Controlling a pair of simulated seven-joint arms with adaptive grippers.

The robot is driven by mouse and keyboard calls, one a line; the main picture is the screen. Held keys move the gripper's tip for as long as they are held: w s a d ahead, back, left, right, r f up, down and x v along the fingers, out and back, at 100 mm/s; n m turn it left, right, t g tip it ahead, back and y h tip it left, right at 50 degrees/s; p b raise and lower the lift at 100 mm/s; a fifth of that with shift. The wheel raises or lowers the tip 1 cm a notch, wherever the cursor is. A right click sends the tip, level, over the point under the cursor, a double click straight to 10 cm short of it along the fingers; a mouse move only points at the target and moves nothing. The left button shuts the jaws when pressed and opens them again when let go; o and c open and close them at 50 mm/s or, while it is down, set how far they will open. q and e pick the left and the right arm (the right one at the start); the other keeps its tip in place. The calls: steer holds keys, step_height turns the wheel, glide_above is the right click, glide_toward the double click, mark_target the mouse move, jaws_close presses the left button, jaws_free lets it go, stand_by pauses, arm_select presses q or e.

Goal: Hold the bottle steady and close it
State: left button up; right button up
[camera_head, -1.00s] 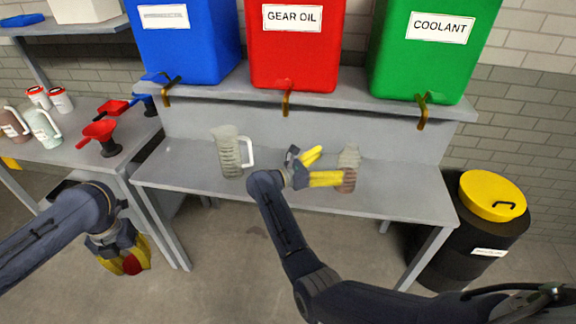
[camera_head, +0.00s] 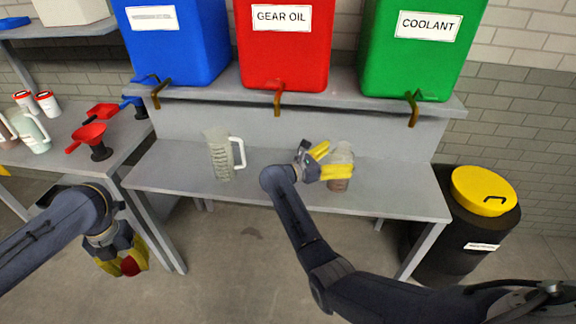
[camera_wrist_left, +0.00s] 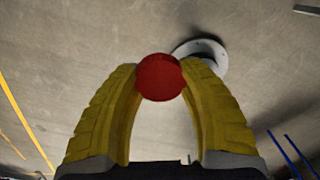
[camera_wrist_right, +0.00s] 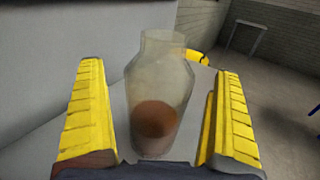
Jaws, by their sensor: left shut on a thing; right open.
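The bottle (camera_head: 340,170) is clear, with brown liquid in its lower part, and stands upright on the grey workbench (camera_head: 400,199). In the right wrist view the bottle (camera_wrist_right: 158,90) stands between the fingers, with gaps on both sides and an open-looking top. My right gripper (camera_head: 329,162) is open around it. My left gripper (camera_head: 127,262) is shut on a round red cap (camera_head: 131,266), held in front of the bench at the left. The red cap (camera_wrist_left: 160,77) sits between the yellow fingertips in the left wrist view.
A clear measuring jug (camera_head: 220,157) with a white handle stands left of the bottle. Blue, red (camera_head: 285,45) and green tanks with taps sit on the shelf above. A side table holds red funnels (camera_head: 92,138) and several bottles. A black drum (camera_head: 470,235) with a yellow lid stands right.

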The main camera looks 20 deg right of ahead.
steer(key=shift+w+d, duration=0.1)
steer(key=shift+d, duration=0.85)
steer(key=c, duration=1.7)
